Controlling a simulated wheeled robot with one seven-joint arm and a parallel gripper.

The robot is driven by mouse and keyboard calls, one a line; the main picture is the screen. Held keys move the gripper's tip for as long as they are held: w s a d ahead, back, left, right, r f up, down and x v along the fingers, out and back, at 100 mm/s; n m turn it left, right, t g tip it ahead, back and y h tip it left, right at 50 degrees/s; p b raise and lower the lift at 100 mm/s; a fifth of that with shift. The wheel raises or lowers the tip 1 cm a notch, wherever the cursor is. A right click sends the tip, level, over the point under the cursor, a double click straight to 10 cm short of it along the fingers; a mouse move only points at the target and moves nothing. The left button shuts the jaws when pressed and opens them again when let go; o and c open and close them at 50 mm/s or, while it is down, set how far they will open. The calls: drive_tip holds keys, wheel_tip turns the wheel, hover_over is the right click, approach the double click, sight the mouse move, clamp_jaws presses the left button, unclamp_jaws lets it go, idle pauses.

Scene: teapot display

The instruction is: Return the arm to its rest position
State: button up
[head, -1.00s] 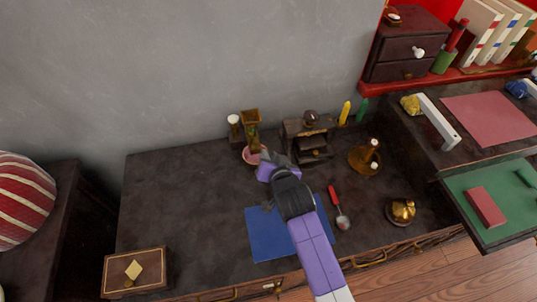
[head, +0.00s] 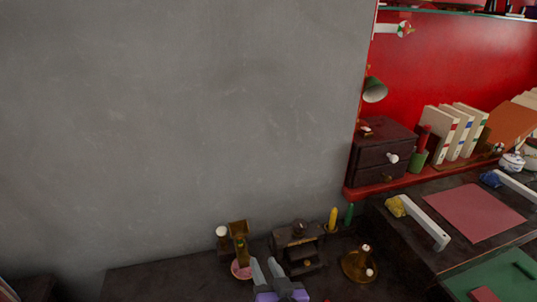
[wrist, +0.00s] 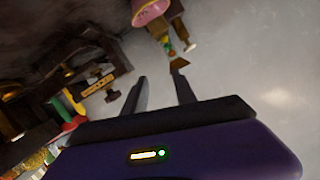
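My gripper (head: 267,273) shows at the bottom of the head view, with two grey fingers pointing up and a purple body. In the wrist view my gripper (wrist: 160,85) has its two dark fingers apart with nothing between them. In the head view it is in front of the dark table, between a pink dish (head: 241,271) and a small dark wooden stand (head: 298,248). The rest of my arm is below the picture's edge.
A brass holder (head: 240,245), a white-topped container (head: 222,238), yellow and green bottles (head: 333,219) and a brass candle holder (head: 358,266) stand near my gripper. A small drawer chest (head: 381,157) and a raised desk with a pink mat (head: 474,212) are at right. The grey wall (head: 180,120) is bare.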

drive_tip(key=s+d+r+h, duration=0.1)
drive_tip(key=s+d+r, duration=0.1)
drive_tip(key=s+d, duration=0.5)
drive_tip(key=s+d+r+h, duration=0.2)
drive_tip(key=s+d, duration=0.5)
drive_tip(key=s, duration=1.2)
drive_tip(key=s+d+r+h, duration=0.2)
drive_tip(key=s+d, duration=0.5)
drive_tip(key=s, duration=0.7)
